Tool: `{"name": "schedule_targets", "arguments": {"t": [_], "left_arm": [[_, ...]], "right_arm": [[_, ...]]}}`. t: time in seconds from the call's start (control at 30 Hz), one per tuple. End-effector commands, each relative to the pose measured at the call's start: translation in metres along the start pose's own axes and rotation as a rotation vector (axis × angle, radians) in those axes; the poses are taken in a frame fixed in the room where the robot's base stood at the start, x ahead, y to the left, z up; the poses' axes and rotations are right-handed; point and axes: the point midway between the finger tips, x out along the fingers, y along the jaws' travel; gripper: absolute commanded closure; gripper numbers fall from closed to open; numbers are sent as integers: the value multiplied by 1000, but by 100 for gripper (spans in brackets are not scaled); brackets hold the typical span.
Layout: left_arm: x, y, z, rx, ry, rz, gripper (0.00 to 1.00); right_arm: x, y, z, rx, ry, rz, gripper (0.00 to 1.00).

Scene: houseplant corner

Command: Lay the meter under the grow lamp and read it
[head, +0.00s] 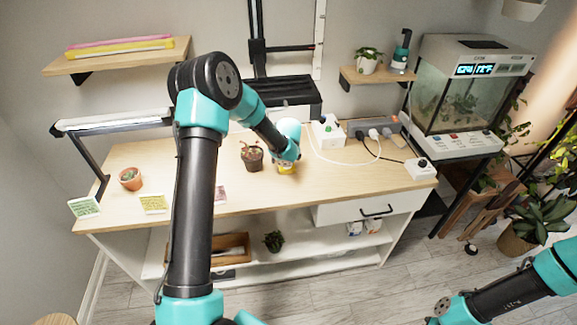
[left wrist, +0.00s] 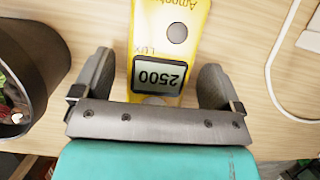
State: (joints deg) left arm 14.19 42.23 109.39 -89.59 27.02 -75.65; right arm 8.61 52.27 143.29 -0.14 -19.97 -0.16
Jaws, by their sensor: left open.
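The yellow meter (left wrist: 187,48) lies on the wooden bench top in the left wrist view. Its display reads 2500, upside down in that view, with "LUX" printed beside it. In the head view the meter (head: 286,169) shows as a yellow patch, partly hidden by my left gripper (head: 289,160). In the left wrist view my left gripper (left wrist: 157,66) is open, one finger on each side of the meter, with visible gaps. The grow lamp (head: 118,122) is a white bar on a dark stand at the bench's left. My right arm shows at lower right; its gripper is out of view.
A dark pot (head: 253,160) stands close left of the meter; the pot rim (left wrist: 60,55) also shows in the left wrist view. A terracotta pot (head: 130,180) and a yellow card (head: 153,204) are near the lamp. A white cable (head: 330,161) loops to the right.

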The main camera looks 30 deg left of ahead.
Motion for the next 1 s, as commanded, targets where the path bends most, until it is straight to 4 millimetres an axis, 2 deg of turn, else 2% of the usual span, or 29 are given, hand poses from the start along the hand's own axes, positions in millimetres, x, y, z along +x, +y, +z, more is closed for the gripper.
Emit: {"name": "schedule_targets", "arguments": {"t": [0.4, 1.0], "left_arm": [[-51, 0, -2, 0, 1, 0, 9], [-88, 0, -96, 3, 1, 0, 9]], "right_arm": [[0, 0, 0, 0, 0, 0, 100], [0, 0, 0, 0, 0, 0, 100]]}}
